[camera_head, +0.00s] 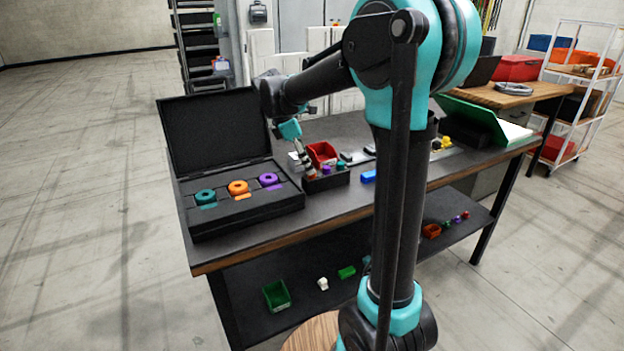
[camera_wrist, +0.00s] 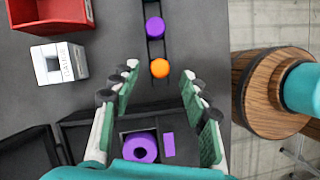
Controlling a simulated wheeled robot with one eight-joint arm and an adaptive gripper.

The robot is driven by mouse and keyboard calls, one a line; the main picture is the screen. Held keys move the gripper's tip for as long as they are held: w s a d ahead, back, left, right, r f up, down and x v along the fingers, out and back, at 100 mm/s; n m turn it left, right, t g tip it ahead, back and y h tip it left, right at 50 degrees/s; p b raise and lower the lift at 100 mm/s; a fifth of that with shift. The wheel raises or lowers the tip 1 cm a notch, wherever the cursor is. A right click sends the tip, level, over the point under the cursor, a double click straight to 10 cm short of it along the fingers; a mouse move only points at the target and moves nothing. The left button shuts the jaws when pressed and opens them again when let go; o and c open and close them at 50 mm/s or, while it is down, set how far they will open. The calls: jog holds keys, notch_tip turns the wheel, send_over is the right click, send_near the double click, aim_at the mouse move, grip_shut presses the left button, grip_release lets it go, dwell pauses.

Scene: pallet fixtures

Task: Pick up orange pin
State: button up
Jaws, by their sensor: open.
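The orange pin (camera_wrist: 159,68) shows in the wrist view as a round orange top in a narrow black holder (camera_head: 326,183). A purple pin (camera_wrist: 154,27) stands in the same holder just beyond it. My gripper (camera_wrist: 160,73) is open and empty, with its green-padded fingers on either side of the orange pin in the picture; I cannot tell how far above it they are. In the head view my gripper (camera_head: 306,162) points down at the left end of the holder. There the orange pin is not clearly seen, but a purple pin and a teal pin (camera_head: 341,165) show.
An open black case (camera_head: 245,213) with teal, orange (camera_head: 238,188) and purple (camera_wrist: 140,147) rings lies left of the holder. A red bin (camera_head: 322,152) and a white box (camera_wrist: 58,64) stand close by. A blue block (camera_head: 368,176) lies to the right.

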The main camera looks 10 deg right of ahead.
jog(key=shift+x, duration=1.3)
jog(key=shift+c, duration=0.5)
grip_shut()
jog(key=shift+r, duration=0.1)
